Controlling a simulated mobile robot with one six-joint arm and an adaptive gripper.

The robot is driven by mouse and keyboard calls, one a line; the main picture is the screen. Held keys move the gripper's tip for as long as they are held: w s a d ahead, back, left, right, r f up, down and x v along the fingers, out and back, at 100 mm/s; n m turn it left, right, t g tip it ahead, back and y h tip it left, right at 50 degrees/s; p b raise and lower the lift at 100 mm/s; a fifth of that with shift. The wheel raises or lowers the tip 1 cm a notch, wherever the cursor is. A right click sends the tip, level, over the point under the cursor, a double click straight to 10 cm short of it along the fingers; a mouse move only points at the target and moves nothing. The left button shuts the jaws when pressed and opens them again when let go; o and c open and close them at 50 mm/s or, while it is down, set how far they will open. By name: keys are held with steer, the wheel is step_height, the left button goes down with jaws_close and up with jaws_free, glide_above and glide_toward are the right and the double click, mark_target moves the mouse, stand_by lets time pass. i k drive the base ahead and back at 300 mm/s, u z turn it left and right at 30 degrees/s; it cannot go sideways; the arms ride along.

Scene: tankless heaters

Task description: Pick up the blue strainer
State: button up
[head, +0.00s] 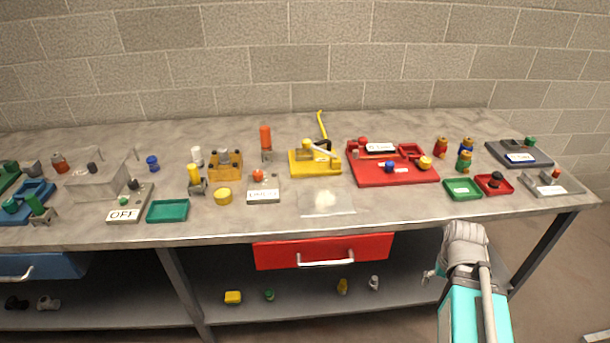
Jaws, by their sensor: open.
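Several small blue pieces are in the head view, and I cannot tell for sure which is the strainer. One blue piece (152,163) stands alone on the bench, left of the middle. A second blue piece (389,166) sits on the red board, right of the middle. A third piece with blue on it (466,147) stands among coloured pieces farther right. My gripper (464,236) is at the lower right, in front of the bench edge and apart from all of them. It is open and I see nothing held; its fingertips are not clear.
The grey bench (235,135) carries a red board (400,178), a yellow stand (315,163), a green tray (168,211) and a small green tray (461,189). A red drawer (323,250) is under the front edge. A lower shelf (320,300) holds several small pieces.

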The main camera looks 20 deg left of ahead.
mark_target(151, 161)
steer(key=u, duration=0.85)
